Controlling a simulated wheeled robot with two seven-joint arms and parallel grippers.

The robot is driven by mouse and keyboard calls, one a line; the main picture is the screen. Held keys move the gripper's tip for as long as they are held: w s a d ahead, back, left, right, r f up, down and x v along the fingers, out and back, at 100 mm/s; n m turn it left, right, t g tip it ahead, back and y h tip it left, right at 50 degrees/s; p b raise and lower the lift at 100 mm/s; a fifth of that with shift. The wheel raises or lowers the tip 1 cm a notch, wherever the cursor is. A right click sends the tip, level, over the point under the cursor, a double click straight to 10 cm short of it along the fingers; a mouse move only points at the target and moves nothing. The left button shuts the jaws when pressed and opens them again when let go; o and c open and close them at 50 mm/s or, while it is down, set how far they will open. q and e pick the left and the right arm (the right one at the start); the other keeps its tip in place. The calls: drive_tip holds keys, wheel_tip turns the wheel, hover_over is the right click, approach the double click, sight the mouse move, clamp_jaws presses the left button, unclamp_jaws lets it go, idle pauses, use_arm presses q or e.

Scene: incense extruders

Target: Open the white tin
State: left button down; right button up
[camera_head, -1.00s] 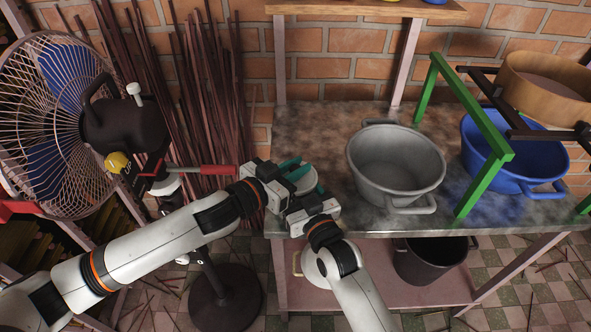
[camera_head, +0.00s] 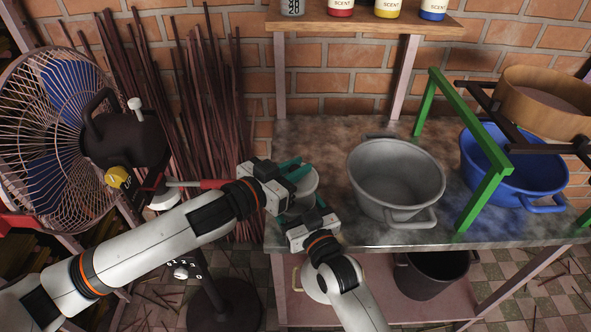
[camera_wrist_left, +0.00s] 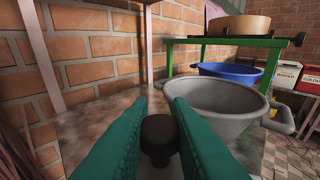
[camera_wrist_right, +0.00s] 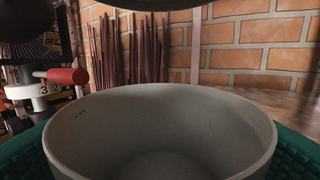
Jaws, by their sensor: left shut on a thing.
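The white tin (camera_head: 304,186) stands at the left end of the metal table, between my two grippers. In the right wrist view, the tin (camera_wrist_right: 160,125) is open at the top, and its empty-looking inside shows. My right gripper (camera_head: 305,206) has its green fingers on both sides of the tin. My left gripper (camera_head: 297,168) is shut on a dark knob (camera_wrist_left: 160,138), seen between its green fingers in the left wrist view.
A grey pot (camera_head: 396,180) stands right of the tin on the metal table (camera_head: 330,140). A green frame (camera_head: 487,195) and a blue pot (camera_head: 520,160) are farther right.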

drive_tip(key=o, duration=0.3)
drive_tip(key=shift+s+d, duration=0.1)
